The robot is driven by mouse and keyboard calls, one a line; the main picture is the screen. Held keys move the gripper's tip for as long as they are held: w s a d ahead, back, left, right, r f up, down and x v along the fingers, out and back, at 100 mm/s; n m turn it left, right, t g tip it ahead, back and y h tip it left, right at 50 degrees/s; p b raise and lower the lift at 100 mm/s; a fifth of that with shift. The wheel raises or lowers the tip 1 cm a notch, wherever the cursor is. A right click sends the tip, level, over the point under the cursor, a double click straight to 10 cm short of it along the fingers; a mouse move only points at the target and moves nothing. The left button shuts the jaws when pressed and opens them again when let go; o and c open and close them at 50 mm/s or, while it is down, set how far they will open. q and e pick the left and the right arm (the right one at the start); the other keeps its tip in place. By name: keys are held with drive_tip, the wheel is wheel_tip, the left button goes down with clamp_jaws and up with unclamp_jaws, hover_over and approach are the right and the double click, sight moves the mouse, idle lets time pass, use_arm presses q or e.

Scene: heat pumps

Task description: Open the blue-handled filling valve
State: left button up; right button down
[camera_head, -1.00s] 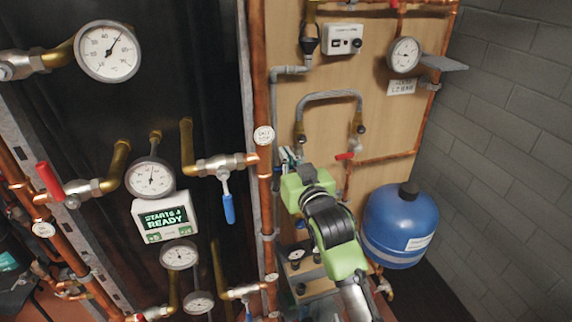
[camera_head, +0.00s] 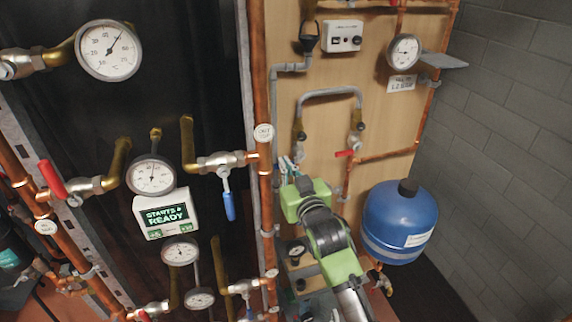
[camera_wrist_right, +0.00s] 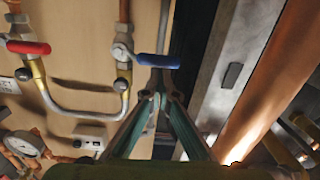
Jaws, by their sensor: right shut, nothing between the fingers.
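In the right wrist view, the blue handle (camera_wrist_right: 158,61) of the filling valve sticks out sideways from its valve body (camera_wrist_right: 122,52). It lies crosswise to the pipe and hose end there. My right gripper (camera_wrist_right: 160,94) is shut and empty. Its fingertips end right beside the blue handle; I cannot tell whether they touch it. In the head view, my right gripper (camera_head: 291,162) is at the left end of the grey hose loop (camera_head: 329,92), and the blue handle there is hard to make out behind the fingers. My left gripper is not in view.
A red-handled valve (camera_head: 345,154) sits at the loop's right end. Another blue lever (camera_head: 229,206) hangs on the dark panel to the left. A copper pipe (camera_head: 264,185) and metal post run close to my gripper. A blue tank (camera_head: 398,222) stands at right.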

drive_tip(key=shift+a+f+n, duration=0.1)
drive_tip(key=shift+f+n, duration=0.25)
drive_tip(key=shift+n, duration=0.05)
drive_tip(key=d+f+n+b, duration=0.1)
drive_tip(key=f+n, duration=0.3)
drive_tip(key=n, duration=0.4)
drive_tip(key=w+d+f+n+b, duration=0.1)
drive_tip(key=d+f+n, duration=0.2)
drive_tip(key=n, duration=0.5)
drive_tip(key=shift+w+d+f+t+h+b, duration=0.2)
drive_tip(key=shift+f+t+h+b, duration=0.1)
drive_tip(key=shift+f+t+h, duration=0.1)
drive_tip(key=shift+n, duration=0.3)
idle(0.5)
